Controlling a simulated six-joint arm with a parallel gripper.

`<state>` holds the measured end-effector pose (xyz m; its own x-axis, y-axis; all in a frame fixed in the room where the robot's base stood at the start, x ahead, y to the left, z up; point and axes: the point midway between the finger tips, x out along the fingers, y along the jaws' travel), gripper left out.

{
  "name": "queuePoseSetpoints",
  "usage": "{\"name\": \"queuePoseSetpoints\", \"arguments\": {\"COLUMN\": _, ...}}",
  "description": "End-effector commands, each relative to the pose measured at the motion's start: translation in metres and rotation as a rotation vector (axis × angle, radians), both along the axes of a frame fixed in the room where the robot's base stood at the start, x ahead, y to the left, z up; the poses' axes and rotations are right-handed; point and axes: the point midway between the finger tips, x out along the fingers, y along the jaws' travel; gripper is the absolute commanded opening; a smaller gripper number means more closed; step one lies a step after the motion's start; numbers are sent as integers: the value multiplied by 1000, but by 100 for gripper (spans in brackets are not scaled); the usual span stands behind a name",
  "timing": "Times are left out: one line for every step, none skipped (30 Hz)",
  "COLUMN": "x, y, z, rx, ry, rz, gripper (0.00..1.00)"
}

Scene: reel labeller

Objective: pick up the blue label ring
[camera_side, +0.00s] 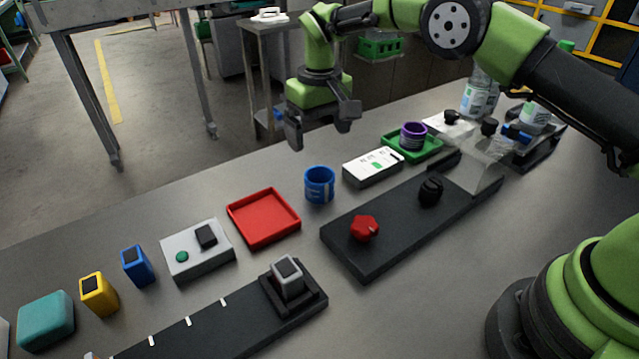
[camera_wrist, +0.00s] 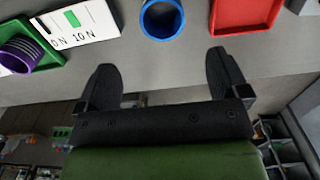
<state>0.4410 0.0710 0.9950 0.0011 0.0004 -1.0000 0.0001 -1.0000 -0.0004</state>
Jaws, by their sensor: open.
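The blue label ring (camera_side: 319,185) stands upright on the grey table, between the red tray and the white panel, with a pale label patch on its side. In the wrist view the ring (camera_wrist: 162,18) shows at the top centre, beyond and between the fingertips, partly cut off by the frame edge. My gripper (camera_side: 318,128) hangs above and behind the ring in the side view, apart from it. In the wrist view my gripper (camera_wrist: 162,75) has its two dark fingers wide apart with nothing between them.
A red tray (camera_side: 236,226) lies left of the ring. A white panel (camera_side: 372,180) and a green tray (camera_side: 432,153) holding a purple ring (camera_side: 413,130) are to its right. A dark base with a red knob (camera_side: 364,229) lies in front. The table's back edge is close behind.

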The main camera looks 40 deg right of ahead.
Motion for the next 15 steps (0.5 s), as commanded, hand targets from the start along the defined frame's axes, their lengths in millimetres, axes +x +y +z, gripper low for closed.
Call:
{"name": "queuePoseSetpoints", "arguments": {"x": 0, "y": 0, "z": -8, "rx": -2, "ry": 5, "rz": 2, "gripper": 93}}
{"name": "queuePoseSetpoints", "arguments": {"x": -1, "y": 0, "z": -13, "rx": -2, "ry": 7, "rz": 2, "gripper": 93}}
{"name": "queuePoseSetpoints", "arguments": {"x": -1, "y": 0, "z": -19, "rx": -2, "ry": 6, "rz": 2, "gripper": 93}}
{"name": "queuePoseSetpoints", "arguments": {"x": -1, "y": 0, "z": -24, "rx": -2, "ry": 6, "rz": 1, "gripper": 93}}
{"name": "queuePoseSetpoints", "arguments": {"x": -1, "y": 0, "z": -29, "rx": -2, "ry": 7, "rz": 1, "gripper": 93}}
{"name": "queuePoseSetpoints", "arguments": {"x": -1, "y": 1, "z": -34, "rx": -1, "ry": 6, "rz": 2, "gripper": 93}}
{"name": "queuePoseSetpoints", "arguments": {"x": -1, "y": 1, "z": -38, "rx": -1, "ry": 5, "rz": 2, "gripper": 93}}
{"name": "queuePoseSetpoints", "arguments": {"x": -1, "y": 1, "z": -41, "rx": -2, "ry": 5, "rz": 1, "gripper": 93}}
{"name": "queuePoseSetpoints", "arguments": {"x": -1, "y": 0, "z": -44, "rx": -2, "ry": 4, "rz": 1, "gripper": 93}}
{"name": "queuePoseSetpoints", "arguments": {"x": -1, "y": 1, "z": -45, "rx": -2, "ry": 3, "rz": 1, "gripper": 93}}
{"name": "queuePoseSetpoints", "arguments": {"x": -1, "y": 1, "z": -47, "rx": -1, "ry": 4, "rz": 1, "gripper": 93}}
{"name": "queuePoseSetpoints", "arguments": {"x": -2, "y": 1, "z": -50, "rx": -1, "ry": 4, "rz": 1, "gripper": 93}}
{"name": "queuePoseSetpoints", "arguments": {"x": -2, "y": 2, "z": -53, "rx": -1, "ry": 4, "rz": 1, "gripper": 93}}
{"name": "queuePoseSetpoints", "arguments": {"x": -3, "y": 2, "z": -57, "rx": -1, "ry": 5, "rz": 2, "gripper": 93}}
{"name": "queuePoseSetpoints", "arguments": {"x": -5, "y": 3, "z": -64, "rx": -1, "ry": 6, "rz": 2, "gripper": 93}}
